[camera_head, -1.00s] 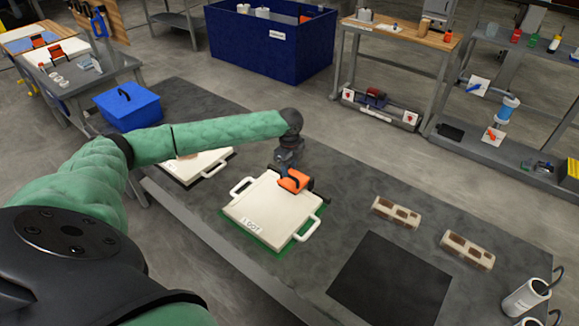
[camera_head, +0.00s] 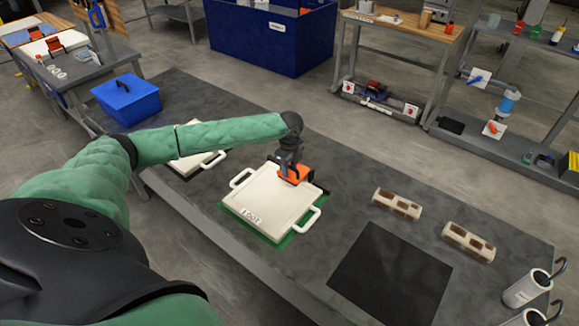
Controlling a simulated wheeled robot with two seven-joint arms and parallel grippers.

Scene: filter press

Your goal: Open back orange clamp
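A white filter plate (camera_head: 268,208) with two white handles lies on a green mat (camera_head: 287,241) on the dark table. An orange clamp (camera_head: 295,174) sits at the plate's back right edge. My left gripper (camera_head: 288,170) points down at the clamp's left side, touching or very close to it. The fingers are small and dark against the clamp, so I cannot see whether they are open. My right gripper does not show.
A second white plate (camera_head: 190,162) lies behind my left arm. A blue box (camera_head: 127,103) stands at the table's back left. Two beige blocks (camera_head: 397,204) (camera_head: 468,242) and a black mat (camera_head: 391,279) lie to the right.

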